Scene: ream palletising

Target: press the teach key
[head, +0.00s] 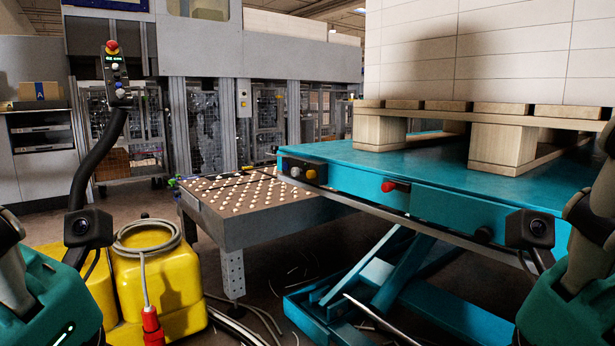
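A control pendant (116,75) stands on a black curved arm at the left in the head view. It has a red mushroom button on top, a small green-lit display and several small keys below. The key labels are too small to read, so I cannot tell which is the teach key. My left wrist, with its small camera, shows at the lower left below the pendant, apart from it. My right wrist shows at the lower right in front of the lift table. The fingers of both grippers are outside the picture.
A teal lift table (448,203) with buttons on its edge carries a wooden pallet (500,120) at the right. A ball-top table (250,234) stands in the middle. Yellow canisters (160,285) with a hose stand at lower left. Cables lie on the floor.

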